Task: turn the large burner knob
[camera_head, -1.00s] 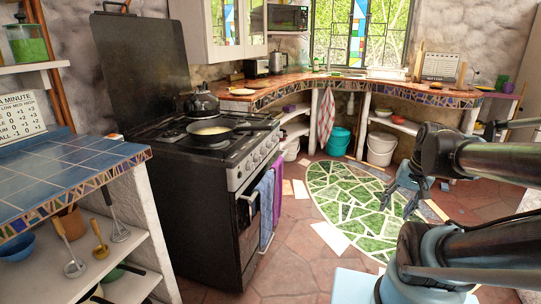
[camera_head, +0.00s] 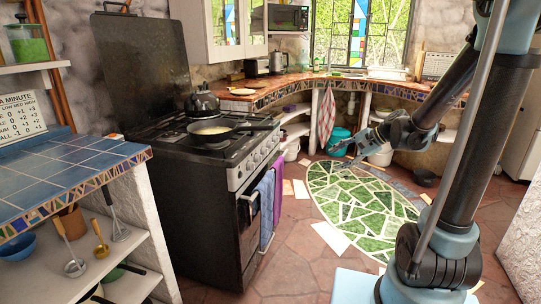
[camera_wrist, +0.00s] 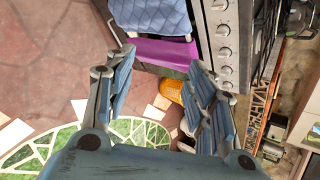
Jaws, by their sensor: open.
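The burner knobs (camera_head: 257,158) are a row of round light knobs along the stove's silver front panel (camera_head: 237,182). In the wrist view the knobs (camera_wrist: 224,52) run down the panel at the upper right. I cannot tell which one is the large knob. My gripper (camera_head: 339,151) is open and empty, in the air to the right of the stove, well apart from the knobs. In the wrist view its two blue-grey fingers (camera_wrist: 162,58) are spread, with the knobs beyond and to the right of the right finger.
A pan (camera_head: 212,131) and a kettle (camera_head: 202,103) stand on the stove. A blue towel (camera_head: 265,208) and a purple towel (camera_head: 279,190) hang on its front below the knobs. A tiled counter (camera_head: 65,172) stands at the left.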

